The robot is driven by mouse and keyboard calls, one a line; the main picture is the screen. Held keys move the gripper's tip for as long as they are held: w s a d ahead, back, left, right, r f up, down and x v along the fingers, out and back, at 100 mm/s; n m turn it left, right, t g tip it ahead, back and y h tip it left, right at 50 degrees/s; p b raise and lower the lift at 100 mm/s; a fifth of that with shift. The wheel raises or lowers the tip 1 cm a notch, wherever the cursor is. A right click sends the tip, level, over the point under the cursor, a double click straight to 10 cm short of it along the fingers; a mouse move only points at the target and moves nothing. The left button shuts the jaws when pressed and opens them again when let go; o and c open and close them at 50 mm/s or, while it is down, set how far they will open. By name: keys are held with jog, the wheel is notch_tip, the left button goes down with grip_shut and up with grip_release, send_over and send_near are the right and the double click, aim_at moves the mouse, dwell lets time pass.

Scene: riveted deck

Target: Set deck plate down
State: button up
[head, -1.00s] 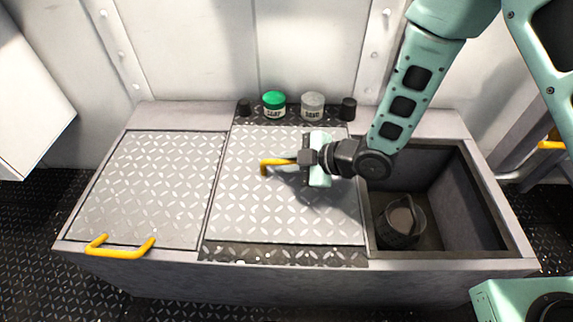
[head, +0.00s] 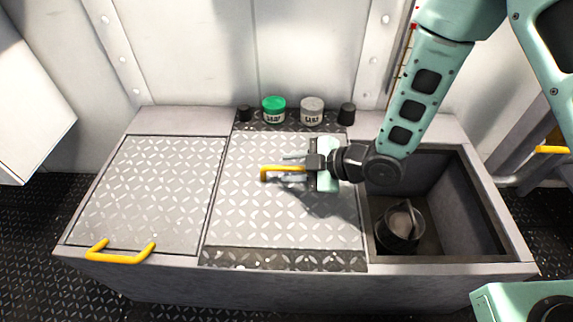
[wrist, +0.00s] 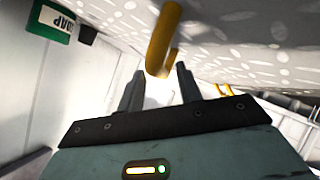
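The deck plate (head: 285,215) is a light grey tread plate lying flat over the middle of the bench, with dark tread strips showing behind and in front of it. Its yellow handle (head: 272,173) stands on its upper face; the right end of the handle is hidden by my gripper. My gripper (head: 288,169) is just right of the handle, low over the plate, its fingers spread to either side of the bar. In the wrist view the fingers (wrist: 159,74) are apart and empty, with the yellow handle (wrist: 162,40) just ahead of the tips.
A second tread plate (head: 150,195) with a yellow handle (head: 120,253) lies at left. At right is an open bay (head: 450,225) holding a dark bucket (head: 398,240). A green-lidded jar (head: 274,110), a grey-lidded jar (head: 312,110) and two small black posts stand behind the plate.

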jog(key=p+v, duration=0.2)
jog(key=v, duration=0.8)
jog(key=s+d+r+m+h, duration=0.2)
jog(key=d+r+m+h, duration=0.1)
jog(key=r+m+h, duration=0.45)
jog(key=s+d+r+m+g+h, duration=0.1)
jog(key=s+r+m+g, duration=0.1)
jog(key=s, duration=0.5)
jog(key=s+d+r+m+g+h, duration=0.2)
jog(key=s+r+m, duration=0.2)
jog(key=s+r, duration=0.2)
jog(key=s, duration=0.2)
jog(key=shift+s, duration=0.3)
jog(key=shift+d+r+p, duration=0.1)
jog(key=shift+r+p, duration=0.05)
jog(key=shift+p, duration=0.15)
